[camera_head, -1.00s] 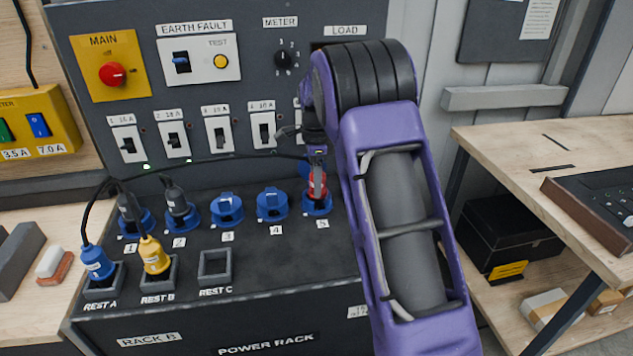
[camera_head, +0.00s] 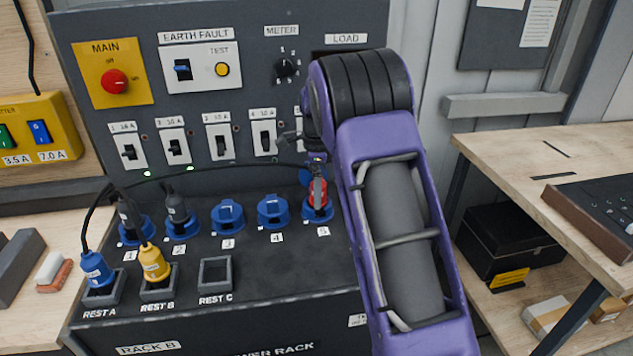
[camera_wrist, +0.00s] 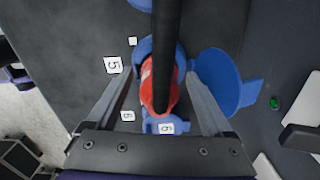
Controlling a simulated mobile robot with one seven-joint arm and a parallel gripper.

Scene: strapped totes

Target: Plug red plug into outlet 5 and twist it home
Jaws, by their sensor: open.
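The red plug (camera_head: 317,192) stands in blue outlet 5 (camera_head: 318,213), at the right end of the outlet row. It also shows in the wrist view (camera_wrist: 150,85), with its black cable running up across the picture. The outlet's blue lid (camera_wrist: 222,82) is swung open to one side. My gripper (camera_wrist: 158,90) is open, with one finger on each side of the red plug and gaps visible beside it. In the head view my gripper (camera_head: 316,175) is above outlet 5, partly hidden by my arm. Whether the plug is fully twisted is unclear.
Outlets 1 (camera_head: 133,232) and 2 (camera_head: 182,226) hold dark plugs; outlets 3 (camera_head: 228,216) and 4 (camera_head: 273,211) have closed lids. Blue (camera_head: 97,268) and yellow (camera_head: 153,262) plugs sit in rests A and B; rest C (camera_head: 215,274) is empty. The black cable loops behind the outlets.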

